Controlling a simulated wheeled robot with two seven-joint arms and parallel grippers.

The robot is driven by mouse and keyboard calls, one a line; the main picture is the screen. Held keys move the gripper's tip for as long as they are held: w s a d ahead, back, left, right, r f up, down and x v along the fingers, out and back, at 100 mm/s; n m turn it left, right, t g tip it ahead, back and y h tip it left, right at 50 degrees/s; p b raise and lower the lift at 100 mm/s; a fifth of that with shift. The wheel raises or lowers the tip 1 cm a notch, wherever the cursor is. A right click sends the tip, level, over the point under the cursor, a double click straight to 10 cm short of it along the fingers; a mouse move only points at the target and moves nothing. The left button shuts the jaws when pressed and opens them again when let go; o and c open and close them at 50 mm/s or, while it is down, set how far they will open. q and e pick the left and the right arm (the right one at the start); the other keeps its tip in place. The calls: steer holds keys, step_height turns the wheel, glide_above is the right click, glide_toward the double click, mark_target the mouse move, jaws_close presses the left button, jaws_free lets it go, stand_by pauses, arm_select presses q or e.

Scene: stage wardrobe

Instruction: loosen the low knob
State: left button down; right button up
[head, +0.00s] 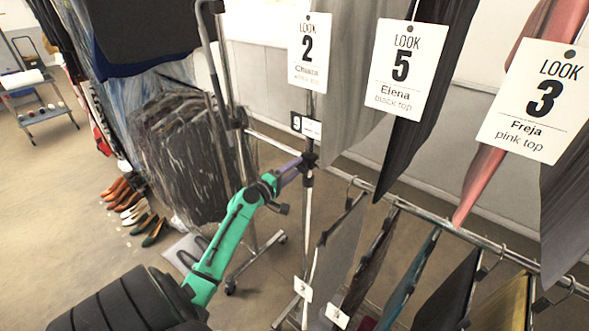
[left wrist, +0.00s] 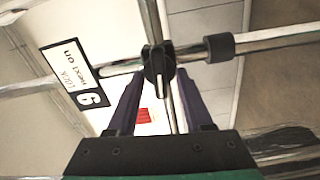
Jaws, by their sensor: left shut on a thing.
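The low knob (left wrist: 159,60) is a dark knob on the upright post where the lower rail joins it. It also shows small in the head view (head: 310,159), at the end of my green left arm. My left gripper (left wrist: 159,76) has its two purple fingers on either side of the knob, shut on it. In the head view the left gripper (head: 300,165) reaches the post from the left and partly hides the joint. My right gripper is in neither view.
The lower rail (head: 440,219) carries several garments to the right. Look cards, such as Look 2 (head: 309,52), hang above. Shoes (head: 130,205) stand on the floor at left.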

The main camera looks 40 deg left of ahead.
arm_select(q)
steer(key=shift+f+n, duration=0.1)
steer(key=shift+n, duration=0.5)
steer(key=shift+c, duration=1.5)
jaws_free()
steer(key=s+b, duration=0.5)
steer(key=s, duration=0.9)
steer(key=shift+s, duration=0.3)
steer(key=shift+d, duration=0.1)
